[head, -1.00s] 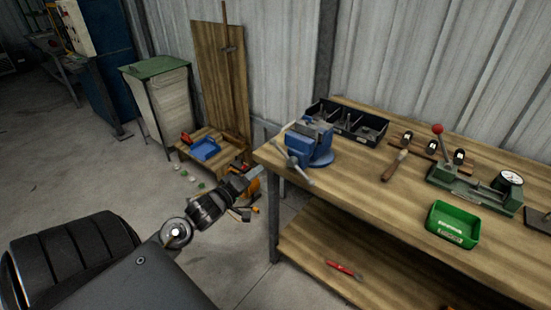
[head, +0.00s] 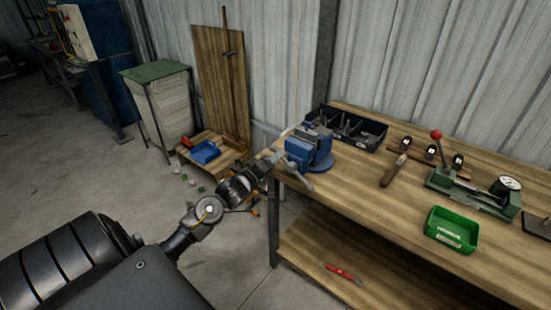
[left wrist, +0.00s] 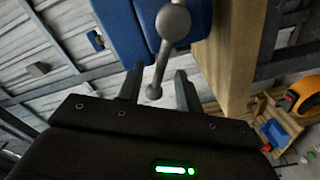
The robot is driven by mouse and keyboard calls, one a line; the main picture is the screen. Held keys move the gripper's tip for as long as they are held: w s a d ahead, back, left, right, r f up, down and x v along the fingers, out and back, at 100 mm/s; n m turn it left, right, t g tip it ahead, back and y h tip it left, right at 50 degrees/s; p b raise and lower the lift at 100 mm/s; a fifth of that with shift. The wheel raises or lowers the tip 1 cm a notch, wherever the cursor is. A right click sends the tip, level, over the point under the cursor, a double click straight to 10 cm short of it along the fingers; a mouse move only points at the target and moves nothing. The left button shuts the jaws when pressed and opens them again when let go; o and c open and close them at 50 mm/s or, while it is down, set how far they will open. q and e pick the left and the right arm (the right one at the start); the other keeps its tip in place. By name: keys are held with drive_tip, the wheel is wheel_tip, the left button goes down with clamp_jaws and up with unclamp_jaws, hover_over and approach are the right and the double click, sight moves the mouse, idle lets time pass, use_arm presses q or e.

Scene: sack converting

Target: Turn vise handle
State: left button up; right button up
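The blue vise (head: 309,148) is mounted on the left end of the wooden workbench. Its grey handle bar (head: 299,173) hangs at the front; in the left wrist view the bar (left wrist: 161,62) has a round knob at each end. My left gripper (head: 272,158) is at the bench's left end, beside the vise handle. In the left wrist view its fingers (left wrist: 158,88) are apart, with the lower end of the handle showing between them and a gap on both sides. Whether they touch the bar cannot be told. My right gripper is out of view.
The workbench (head: 345,193) holds a black divided bin (head: 349,130) behind the vise, a wooden-handled tool (head: 394,171) and a green tray (head: 451,229). A low wooden stand with a blue tray (head: 205,152) is left of my arm. Open floor lies left.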

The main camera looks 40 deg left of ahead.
use_arm(q)
drive_tip(key=shift+w, duration=0.25)
clamp_jaws()
drive_tip(key=shift+d+r, duration=0.1)
idle(0.3)
